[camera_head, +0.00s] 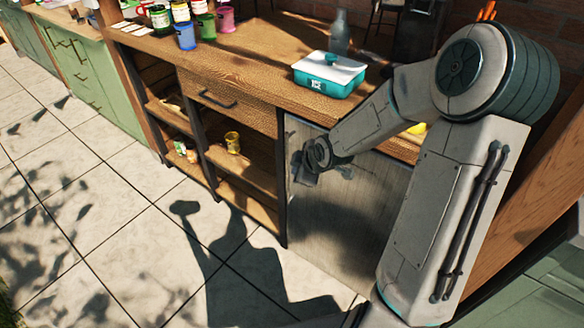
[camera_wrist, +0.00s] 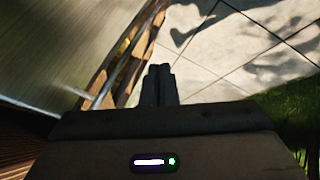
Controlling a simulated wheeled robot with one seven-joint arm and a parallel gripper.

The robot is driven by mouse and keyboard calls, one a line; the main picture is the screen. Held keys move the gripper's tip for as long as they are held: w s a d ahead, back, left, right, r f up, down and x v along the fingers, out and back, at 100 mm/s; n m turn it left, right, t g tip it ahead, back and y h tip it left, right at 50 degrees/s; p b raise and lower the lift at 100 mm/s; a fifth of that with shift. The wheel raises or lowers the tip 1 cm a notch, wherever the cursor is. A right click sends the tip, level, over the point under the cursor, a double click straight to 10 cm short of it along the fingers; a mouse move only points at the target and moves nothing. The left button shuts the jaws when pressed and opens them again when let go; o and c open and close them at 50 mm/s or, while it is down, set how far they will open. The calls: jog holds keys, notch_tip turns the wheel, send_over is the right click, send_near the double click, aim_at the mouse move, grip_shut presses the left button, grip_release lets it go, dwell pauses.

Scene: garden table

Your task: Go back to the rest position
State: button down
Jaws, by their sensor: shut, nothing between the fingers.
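My gripper (camera_head: 303,172) hangs in front of the pale cabinet door (camera_head: 345,205), below the level of the wooden counter (camera_head: 262,92). In the wrist view my gripper (camera_wrist: 159,72) shows its two dark fingers close together, with nothing between them. My arm comes in from the right side of the head view and bends down to the gripper. In the head view the fingertips are small and partly in shade.
A teal box with a white lid (camera_head: 328,75) and a clear bottle (camera_head: 340,33) stand on the counter. Several cups and cans, one a blue cup (camera_head: 185,36), stand at the back left. Open shelves hold a yellow cup (camera_head: 232,142). The tiled floor (camera_head: 110,215) is clear.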

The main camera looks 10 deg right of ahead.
jog(key=p+v, duration=0.1)
jog(key=v, duration=0.2)
jog(key=s+r+m+g+h+p, duration=0.3)
jog(key=s+r+m+p, duration=0.6)
jog(key=s+r, duration=1.3)
jog(key=r+m+g, duration=0.1)
jog(key=m, duration=0.3)
jog(key=shift+s+m, duration=0.2)
jog(key=shift+m, duration=0.2)
